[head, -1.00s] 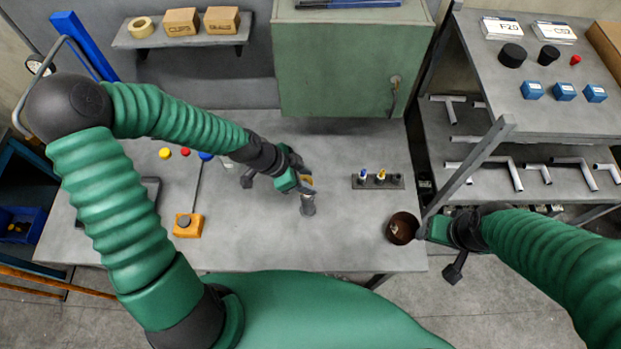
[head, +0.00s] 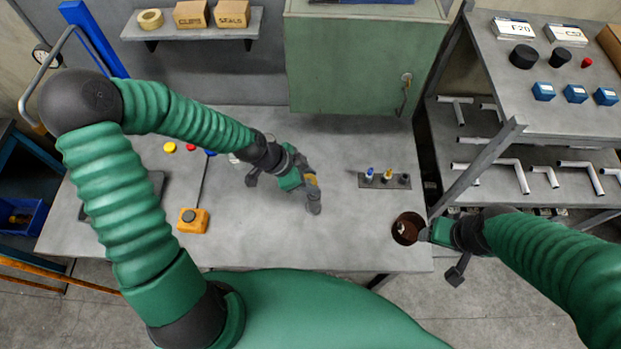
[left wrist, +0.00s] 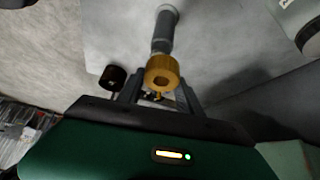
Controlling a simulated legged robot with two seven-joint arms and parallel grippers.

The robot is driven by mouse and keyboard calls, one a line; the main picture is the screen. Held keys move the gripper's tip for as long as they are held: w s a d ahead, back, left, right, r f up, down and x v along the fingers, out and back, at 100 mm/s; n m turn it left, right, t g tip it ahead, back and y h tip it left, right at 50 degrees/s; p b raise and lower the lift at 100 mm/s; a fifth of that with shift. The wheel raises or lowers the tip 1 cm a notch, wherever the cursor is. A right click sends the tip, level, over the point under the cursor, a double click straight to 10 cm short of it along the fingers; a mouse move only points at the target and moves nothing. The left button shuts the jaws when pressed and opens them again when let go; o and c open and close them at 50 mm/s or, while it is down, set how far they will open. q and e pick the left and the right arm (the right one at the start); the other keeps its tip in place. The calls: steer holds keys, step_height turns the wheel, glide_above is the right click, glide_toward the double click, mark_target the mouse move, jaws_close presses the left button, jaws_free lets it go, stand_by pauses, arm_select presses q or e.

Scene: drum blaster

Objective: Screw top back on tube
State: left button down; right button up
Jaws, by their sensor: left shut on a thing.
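My left gripper (head: 310,182) is shut on a brass-coloured ring-shaped top (left wrist: 162,73), with a finger on either side of it in the left wrist view. A dark grey tube (left wrist: 162,35) lies in line just beyond the top and has a paler round end. The tube also shows below the gripper in the head view (head: 313,204), over the middle of the table. I cannot tell whether the top's thread is engaged or whether the tube touches the table. My right gripper (head: 427,232) is at the rim of a brown bowl (head: 400,236); its fingers are too small to read.
A small dark rack (head: 396,186) with blue and yellow-tipped pieces stands right of the tube on the grey table (head: 345,240). An orange box (head: 199,226) with a dark button is on the left. A green cabinet (head: 345,75) stands behind. The table front is clear.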

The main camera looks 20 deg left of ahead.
mark_target(314, 201)
arm_select(q)
steer(key=shift+s+d+f, duration=0.1)
steer(key=shift+s+f, duration=0.2)
steer(key=shift+f, duration=0.35)
steer(key=shift+d+f+b, duration=0.45)
steer(key=shift+b, duration=0.1)
steer(key=shift+w+d+f, duration=0.1)
steer(key=shift+w+f, duration=0.05)
steer(key=shift+w, duration=0.55)
steer(key=shift+s+a, duration=0.25)
steer(key=shift+a, duration=0.1)
steer(key=shift+d+f+b, duration=0.35)
steer(key=shift+f+b, duration=0.05)
steer(key=shift+f, duration=0.05)
steer(key=shift+s+d+f, duration=0.1)
steer(key=shift+s+f, duration=0.1)
steer(key=shift+s, duration=0.15)
steer(key=shift+s+f+b, duration=0.3)
steer(key=shift+b, duration=0.1)
steer(key=shift+w+f, duration=0.1)
steer(key=shift+w, duration=0.05)
arm_select(e)
steer(key=f, duration=0.3)
steer(key=shift+d+f, duration=0.15)
steer(key=shift+d, duration=0.1)
